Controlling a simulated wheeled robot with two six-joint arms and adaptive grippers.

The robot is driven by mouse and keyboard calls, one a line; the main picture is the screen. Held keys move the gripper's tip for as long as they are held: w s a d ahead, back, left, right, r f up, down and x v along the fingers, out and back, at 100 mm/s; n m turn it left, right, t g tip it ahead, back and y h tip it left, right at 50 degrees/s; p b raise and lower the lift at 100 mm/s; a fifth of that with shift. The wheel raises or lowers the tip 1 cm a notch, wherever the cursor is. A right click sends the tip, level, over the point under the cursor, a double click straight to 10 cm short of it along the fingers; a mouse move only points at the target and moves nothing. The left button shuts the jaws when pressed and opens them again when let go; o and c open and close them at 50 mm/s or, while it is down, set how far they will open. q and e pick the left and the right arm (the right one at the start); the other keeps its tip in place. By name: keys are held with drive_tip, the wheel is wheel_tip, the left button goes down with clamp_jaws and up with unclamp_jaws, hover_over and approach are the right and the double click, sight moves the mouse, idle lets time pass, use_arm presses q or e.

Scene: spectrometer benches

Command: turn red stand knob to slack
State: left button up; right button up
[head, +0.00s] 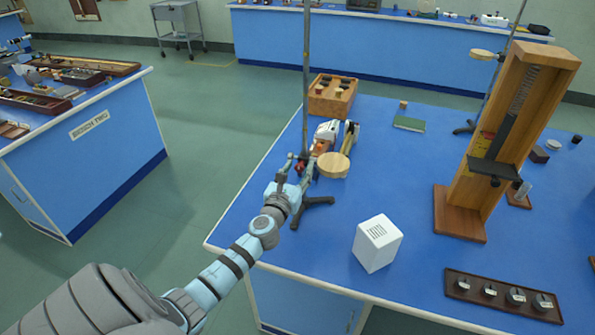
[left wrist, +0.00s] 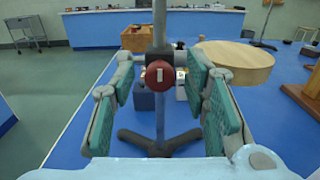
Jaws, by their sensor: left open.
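The red stand knob (left wrist: 160,75) faces my left wrist camera, with a short pale mark upright on its face. It sits on the clamp of a vertical metal rod (left wrist: 159,25), above a dark tripod base (left wrist: 160,143). My left gripper (left wrist: 160,98) is open, with one green-padded finger on each side of the knob and clear gaps to both. In the head view the left gripper (head: 292,178) reaches the stand rod (head: 306,80), and the red knob (head: 301,165) is partly hidden by it. The right gripper is not in view.
A round wooden disc (head: 333,166) is close right of the rod. A wooden box (head: 332,97) stands behind. A white block (head: 377,243), a tall wooden stand (head: 500,140) and a weight tray (head: 503,295) are to the right. Blue tabletop between them is free.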

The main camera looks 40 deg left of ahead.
use_arm(q)
clamp_jaws()
